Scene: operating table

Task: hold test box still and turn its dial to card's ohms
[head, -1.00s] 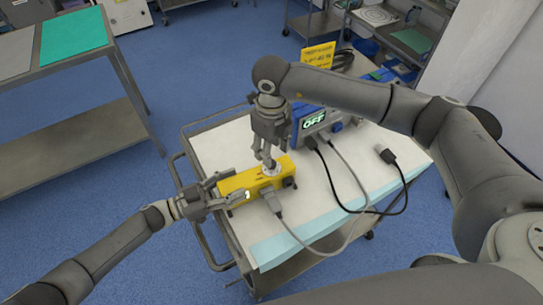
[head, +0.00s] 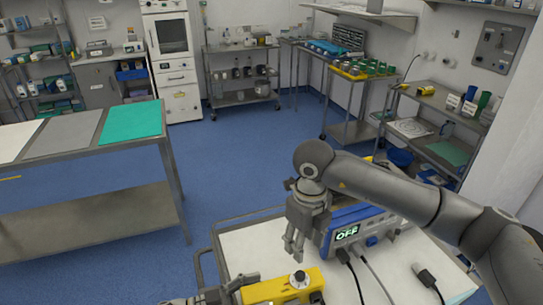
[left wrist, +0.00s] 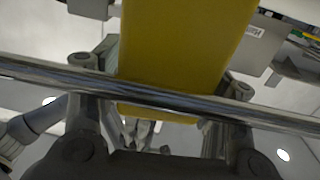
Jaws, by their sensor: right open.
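The yellow test box (head: 270,290) lies on the trolley at the bottom edge of the head view, partly cut off. Its dial (head: 299,280) is on top, with a white disc and dark knob. My left gripper (head: 228,292) is at the box's left end, mostly cut off there. In the left wrist view, the yellow box (left wrist: 185,50) fills the space between its fingers, which look closed on its sides. My right gripper (head: 293,246) is open and empty, above and behind the dial, apart from it. A yellow card (head: 368,159) is mostly hidden behind my right arm; its writing is unreadable.
A blue device (head: 357,232) with a screen reading OFF stands right of my right gripper. Cables run from it towards the front; a dark plug (head: 425,275) lies at right. A metal trolley rail (left wrist: 150,92) crosses the left wrist view. The trolley's white top (head: 245,248) has clear room at left.

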